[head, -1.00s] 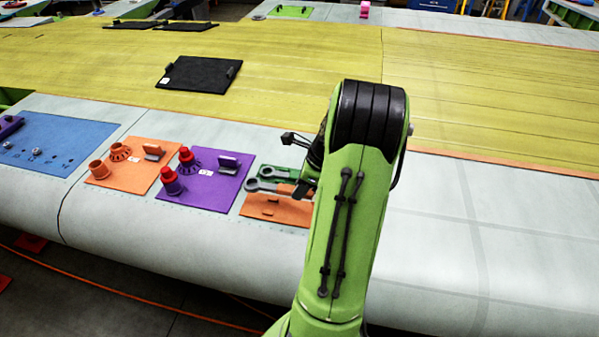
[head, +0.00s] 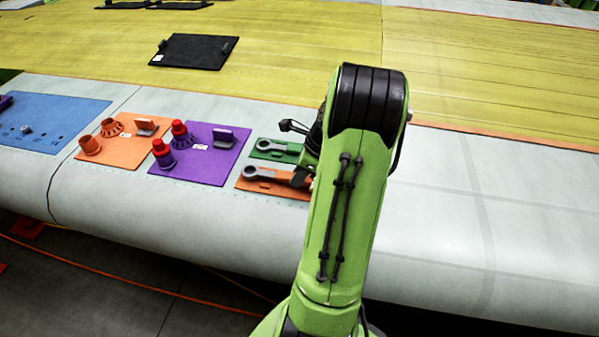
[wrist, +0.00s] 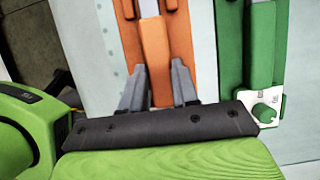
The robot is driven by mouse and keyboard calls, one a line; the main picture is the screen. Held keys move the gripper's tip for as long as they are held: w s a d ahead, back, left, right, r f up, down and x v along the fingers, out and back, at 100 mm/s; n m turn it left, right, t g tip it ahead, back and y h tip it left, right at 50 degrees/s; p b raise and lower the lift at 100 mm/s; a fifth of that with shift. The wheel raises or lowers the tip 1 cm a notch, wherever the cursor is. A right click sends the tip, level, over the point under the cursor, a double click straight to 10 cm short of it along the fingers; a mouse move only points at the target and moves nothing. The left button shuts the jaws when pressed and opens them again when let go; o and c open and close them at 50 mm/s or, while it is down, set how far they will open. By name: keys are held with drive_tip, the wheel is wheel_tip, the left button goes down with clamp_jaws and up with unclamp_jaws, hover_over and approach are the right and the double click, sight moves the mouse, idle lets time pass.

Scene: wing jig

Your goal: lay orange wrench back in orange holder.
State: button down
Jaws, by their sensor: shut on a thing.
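The orange wrench has a grey ring end (head: 251,173) and an orange handle that runs right, into my gripper (head: 302,178). In the wrist view my gripper (wrist: 157,88) has its two grey fingers on either side of the orange handle (wrist: 155,50), shut on it. The orange holder (head: 262,187) is a flat orange plate on the pale wing edge; it also shows in the wrist view (wrist: 183,48) under and beside the handle. The wrench lies over the holder, lined up along it. I cannot tell whether it touches the holder's bottom. My arm hides the holder's right end.
A green holder (head: 288,158) with another grey-ended wrench (head: 272,147) lies just behind. A purple plate (head: 213,172) with red-topped parts and an orange plate (head: 117,153) with cups stand to the left. The wing surface right of my arm (head: 470,210) is clear.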

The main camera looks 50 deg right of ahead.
idle(0.4)
drive_tip(key=shift+f, duration=0.6)
drive_tip(key=c, duration=0.8)
unclamp_jaws()
drive_tip(key=p+v, duration=0.3)
drive_tip(key=v, duration=1.3)
drive_tip(key=shift+a, duration=0.1)
drive_tip(key=shift+f, duration=0.1)
